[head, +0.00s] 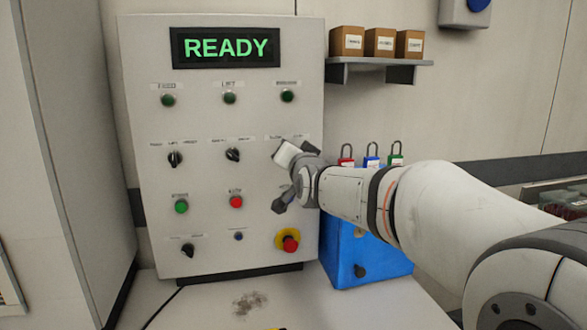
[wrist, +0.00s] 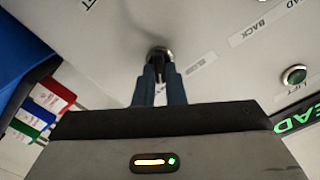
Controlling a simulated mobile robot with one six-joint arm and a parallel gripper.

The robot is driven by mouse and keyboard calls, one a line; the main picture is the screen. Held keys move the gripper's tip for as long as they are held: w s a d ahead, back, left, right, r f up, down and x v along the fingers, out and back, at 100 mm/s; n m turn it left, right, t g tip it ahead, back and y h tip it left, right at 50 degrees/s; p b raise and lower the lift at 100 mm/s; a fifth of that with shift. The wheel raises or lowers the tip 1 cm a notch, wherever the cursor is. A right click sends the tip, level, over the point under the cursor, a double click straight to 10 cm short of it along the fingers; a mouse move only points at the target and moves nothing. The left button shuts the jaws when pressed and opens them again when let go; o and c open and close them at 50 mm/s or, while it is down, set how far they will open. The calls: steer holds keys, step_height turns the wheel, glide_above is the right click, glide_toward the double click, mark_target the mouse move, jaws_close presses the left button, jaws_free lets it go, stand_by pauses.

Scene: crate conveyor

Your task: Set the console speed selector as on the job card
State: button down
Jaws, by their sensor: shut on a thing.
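The console (head: 215,115) is a pale upright panel with a lit READY display (head: 225,47). Two black selectors, the left one (head: 174,159) and the middle one (head: 233,154), show in its second row; a third place at the right of that row is hidden behind my arm. In the wrist view my gripper (wrist: 159,78) is shut on a small dark selector knob (wrist: 158,53) on the panel. The fingers hide much of the knob, and I cannot tell where it points. A small label (wrist: 203,63) beside it is too blurred to read.
Green lamps (head: 229,98), a green button (head: 181,206), a red button (head: 236,202) and a red emergency stop (head: 290,243) on yellow share the panel. A blue box (head: 350,258) with padlocks (head: 371,160) stands right of it, under a shelf (head: 375,62) with small boxes.

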steer(key=shift+m+b, duration=0.95)
steer(key=shift+m, duration=0.05)
steer(key=c, duration=1.5)
jaws_free()
steer(key=v, duration=0.7)
steer(key=shift+s, duration=0.4)
steer(key=shift+d+r+p, duration=0.1)
steer(key=shift+d+p, duration=0.1)
steer(key=shift+p, duration=0.15)
